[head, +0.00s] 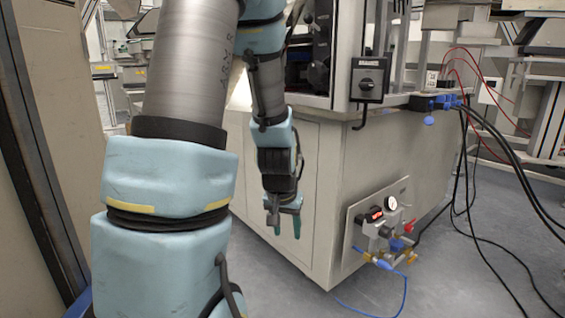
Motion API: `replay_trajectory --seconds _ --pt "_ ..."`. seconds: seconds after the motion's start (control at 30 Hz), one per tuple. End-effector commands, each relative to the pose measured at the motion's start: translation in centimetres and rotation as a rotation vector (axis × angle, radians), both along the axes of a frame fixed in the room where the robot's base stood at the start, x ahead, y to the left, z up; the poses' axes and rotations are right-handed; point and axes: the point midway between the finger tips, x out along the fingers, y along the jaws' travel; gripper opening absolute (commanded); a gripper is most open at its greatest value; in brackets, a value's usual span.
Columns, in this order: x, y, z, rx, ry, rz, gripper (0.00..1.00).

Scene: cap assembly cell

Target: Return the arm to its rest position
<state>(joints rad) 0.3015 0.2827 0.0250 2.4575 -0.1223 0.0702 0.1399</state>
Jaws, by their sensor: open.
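My arm reaches down through the left half of the head view, with large grey and light blue links close to the camera. My gripper (284,222) hangs at the end of the arm, pointing down in front of the pale cabinet. Its two fingers are apart, with nothing visible between them. The gripper is above the grey floor. The upper end of the arm is cut off by the picture's top edge.
The pale machine cabinet (310,190) stands behind my gripper. A pneumatic panel (378,228) with a gauge and blue hose is on its side. Black cables (515,185) hang at right. A beige panel (62,110) stands close at left. Grey floor is open in front.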

Motion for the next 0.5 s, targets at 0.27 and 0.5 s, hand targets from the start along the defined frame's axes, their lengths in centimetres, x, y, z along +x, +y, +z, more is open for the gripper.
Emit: replay_trajectory --seconds 0.27,0.5 --pt "-6.3 6.2 6.1 0.017 0.146 0.155 0.50" --pt "-8.4 7.7 10.4 0.031 0.193 0.199 0.50"
